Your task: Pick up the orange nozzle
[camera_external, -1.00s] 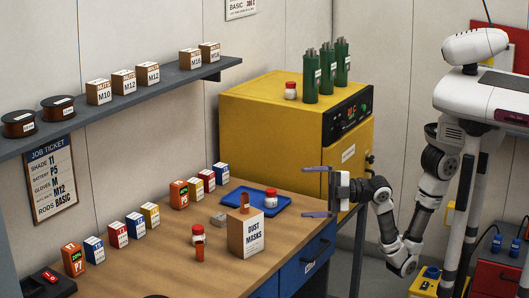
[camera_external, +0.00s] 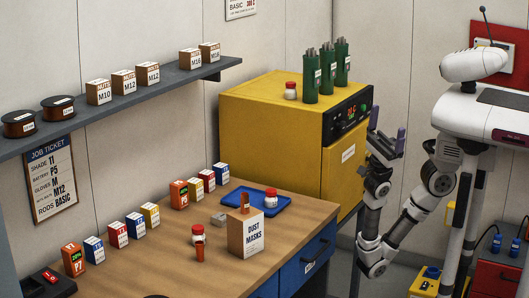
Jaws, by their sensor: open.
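A small upright orange cylinder (camera_external: 200,253), which looks like the orange nozzle, stands on the wooden workbench (camera_external: 150,272). It is just in front of a white jar with a red lid (camera_external: 198,235) and left of the dust masks box (camera_external: 246,236). A brownish-orange piece (camera_external: 245,204) sticks up at the top of that box; I cannot tell what it is. My gripper (camera_external: 387,129) is open and empty, fingers pointing up, in front of the yellow cabinet's right side. It is well right of the bench and far from the orange cylinder.
A blue tray (camera_external: 243,203) with another red-lidded jar lies at the bench's back right. A grey block (camera_external: 219,218) sits nearby. Small coloured boxes line the wall side. The yellow cabinet (camera_external: 270,110) stands behind the bench. The bench's middle front is mostly clear.

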